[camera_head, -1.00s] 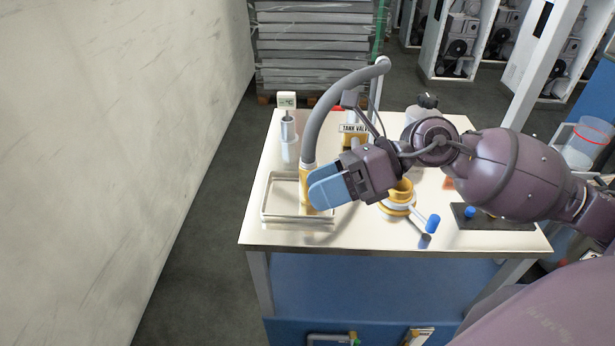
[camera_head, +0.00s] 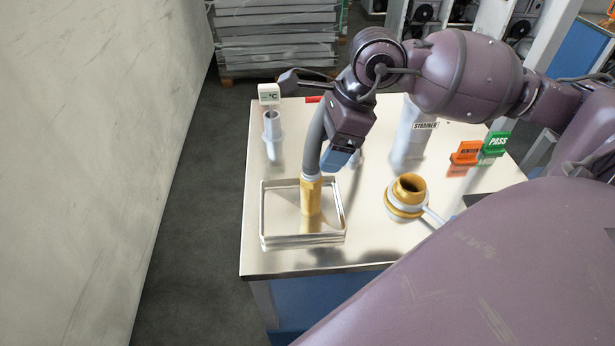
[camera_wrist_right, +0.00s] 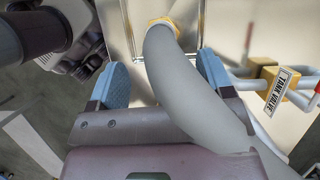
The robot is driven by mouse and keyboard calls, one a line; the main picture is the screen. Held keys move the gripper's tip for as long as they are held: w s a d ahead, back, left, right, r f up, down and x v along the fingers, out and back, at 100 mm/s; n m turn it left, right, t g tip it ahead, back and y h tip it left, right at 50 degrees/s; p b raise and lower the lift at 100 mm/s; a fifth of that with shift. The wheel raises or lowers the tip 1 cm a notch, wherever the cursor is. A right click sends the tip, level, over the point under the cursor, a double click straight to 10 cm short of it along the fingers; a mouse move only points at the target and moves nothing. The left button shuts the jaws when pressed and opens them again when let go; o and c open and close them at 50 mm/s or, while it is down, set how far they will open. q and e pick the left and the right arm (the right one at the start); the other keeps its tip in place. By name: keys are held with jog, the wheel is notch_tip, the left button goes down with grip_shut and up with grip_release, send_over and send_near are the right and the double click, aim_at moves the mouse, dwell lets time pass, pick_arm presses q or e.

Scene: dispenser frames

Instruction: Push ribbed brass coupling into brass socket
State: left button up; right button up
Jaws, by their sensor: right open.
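The ribbed brass coupling (camera_head: 311,195) is on the lower end of a grey hose (camera_head: 313,140) and stands nearly upright in a shallow metal tray (camera_head: 262,215). The brass socket (camera_head: 407,190) opens upward on the table to the right of the tray. My right gripper (camera_head: 337,160) is at the hose above the coupling. In the right wrist view, its blue fingers are apart on either side of the hose (camera_wrist_right: 180,75), with a gap to each, and the brass coupling (camera_wrist_right: 162,24) shows beyond them. My left gripper is not in view.
A thermometer post (camera_head: 271,125) stands at the back left. A strainer-labelled vessel (camera_head: 408,135) stands behind the socket, with orange (camera_head: 466,153) and green (camera_head: 494,145) signs to its right. The wrist view shows the tank valve label (camera_wrist_right: 278,92). Bare tabletop separates tray and socket.

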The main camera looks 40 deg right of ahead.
aim_at(313, 165)
jog(key=shift+b+x, duration=0.3)
jog(key=shift+x, duration=3.55)
jog(key=shift+w+a, duration=0.15)
jog(key=shift+w, duration=0.05)
jog(key=shift+r, duration=0.1)
jog(key=c, duration=1.4)
jog(key=shift+o, duration=0.2)
